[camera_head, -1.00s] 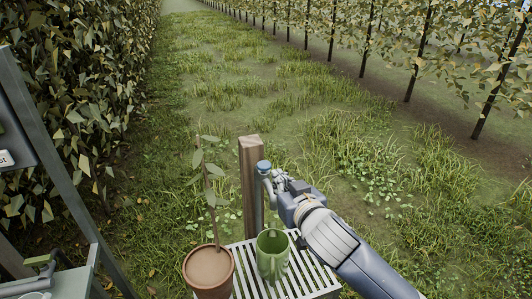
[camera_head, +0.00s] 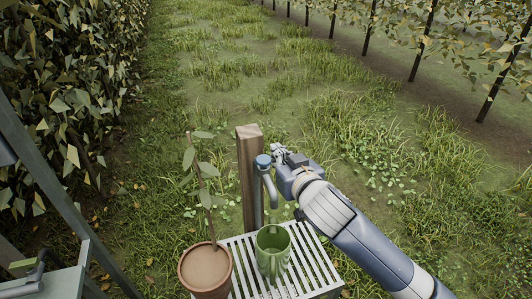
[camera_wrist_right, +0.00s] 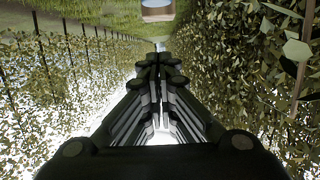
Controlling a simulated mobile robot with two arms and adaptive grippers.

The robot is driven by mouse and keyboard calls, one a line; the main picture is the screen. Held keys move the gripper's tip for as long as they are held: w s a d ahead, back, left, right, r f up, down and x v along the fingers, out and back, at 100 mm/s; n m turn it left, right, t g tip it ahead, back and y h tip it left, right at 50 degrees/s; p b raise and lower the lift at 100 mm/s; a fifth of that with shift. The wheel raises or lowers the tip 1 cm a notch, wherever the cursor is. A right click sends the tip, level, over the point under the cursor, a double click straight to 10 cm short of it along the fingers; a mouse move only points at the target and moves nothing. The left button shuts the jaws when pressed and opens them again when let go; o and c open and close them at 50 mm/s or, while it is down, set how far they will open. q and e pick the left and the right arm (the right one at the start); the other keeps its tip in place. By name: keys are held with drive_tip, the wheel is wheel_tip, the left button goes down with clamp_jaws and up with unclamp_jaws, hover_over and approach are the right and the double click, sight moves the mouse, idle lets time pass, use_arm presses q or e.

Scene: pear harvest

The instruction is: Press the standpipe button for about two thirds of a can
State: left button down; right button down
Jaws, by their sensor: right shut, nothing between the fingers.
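The standpipe (camera_head: 270,190) stands against a wooden post (camera_head: 250,185) and has a blue button (camera_head: 263,160) on top. Its spout bends down above the green can (camera_head: 273,262), which stands upright on a slatted stand (camera_head: 315,262). I cannot tell the water level in the can. My right gripper (camera_head: 279,152) is just right of the button, its tips slightly above the button's height; I cannot tell whether they touch it. In the right wrist view my right gripper (camera_wrist_right: 160,62) is shut and empty. My left gripper is not in view.
A potted sapling (camera_head: 206,268) stands left of the can. A green-topped metal frame (camera_head: 60,284) is at the lower left. A hedge (camera_head: 70,80) lines the left, and trees line the right. Open grass lies behind the post.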

drive_tip(key=p, duration=0.3)
hover_over(266, 163)
wheel_tip(266, 163, down, 2)
drive_tip(key=shift+s+f, duration=0.1)
wheel_tip(266, 163, down, 2)
drive_tip(key=shift+f, duration=0.2)
drive_tip(key=shift+f+p, duration=0.3)
drive_tip(key=shift+f, duration=0.65)
